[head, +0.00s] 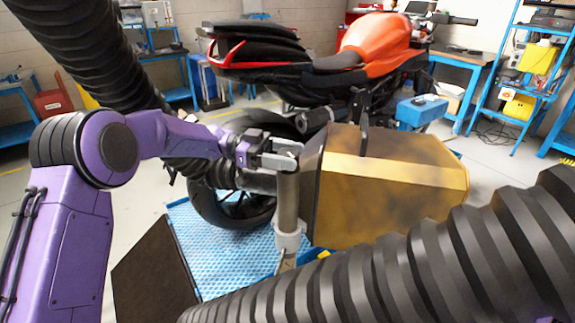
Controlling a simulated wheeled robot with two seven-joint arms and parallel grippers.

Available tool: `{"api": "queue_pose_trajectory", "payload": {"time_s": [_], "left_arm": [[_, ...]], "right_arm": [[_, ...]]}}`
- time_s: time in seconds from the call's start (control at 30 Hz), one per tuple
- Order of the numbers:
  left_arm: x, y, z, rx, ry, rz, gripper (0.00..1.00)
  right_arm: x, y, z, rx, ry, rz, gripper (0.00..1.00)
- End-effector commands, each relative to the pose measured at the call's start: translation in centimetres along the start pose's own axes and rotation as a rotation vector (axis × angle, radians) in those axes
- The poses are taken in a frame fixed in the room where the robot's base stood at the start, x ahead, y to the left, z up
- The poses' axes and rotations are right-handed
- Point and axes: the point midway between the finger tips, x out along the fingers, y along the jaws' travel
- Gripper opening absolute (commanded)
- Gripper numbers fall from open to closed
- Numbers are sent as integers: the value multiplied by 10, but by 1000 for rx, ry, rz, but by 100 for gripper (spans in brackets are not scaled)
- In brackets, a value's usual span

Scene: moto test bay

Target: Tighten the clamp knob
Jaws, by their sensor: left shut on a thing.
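The purple arm from the left ends in my left gripper (287,155). Its grey fingers are shut at the top of an upright grey post (288,205). The thing between them seems to be the clamp knob, a small grey piece (288,145) largely hidden by the fingers. A pale collar (289,240) sits around the lower post. The post stands just left of a large yellow-brown box (390,185) with a dark left end. My right gripper is not in view.
An orange and black motorcycle (375,40) stands behind, its rear wheel over a blue textured platform (235,262). Thick black ribbed hoses cross the upper left (95,45) and lower right (430,262). A dark flat panel (155,270) leans at the platform's left. Blue benches and shelves line the walls.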

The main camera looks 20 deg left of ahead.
Motion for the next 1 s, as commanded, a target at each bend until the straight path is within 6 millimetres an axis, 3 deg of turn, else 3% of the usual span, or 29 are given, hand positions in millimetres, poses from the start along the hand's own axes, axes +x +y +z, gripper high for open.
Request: {"api": "queue_pose_trajectory", "payload": {"time_s": [0.03, 0.33, 0.97, 1.0], "left_arm": [[1, 0, 6, 0, -2, 33, 28], [1, 0, 5, -2, -3, 174, 28], [2, 1, 4, -5, -6, 221, 28], [2, 1, 4, -5, -6, 221, 68]], "right_arm": [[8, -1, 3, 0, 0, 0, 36], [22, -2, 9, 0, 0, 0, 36], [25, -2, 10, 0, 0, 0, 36], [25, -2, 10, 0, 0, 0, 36]]}}
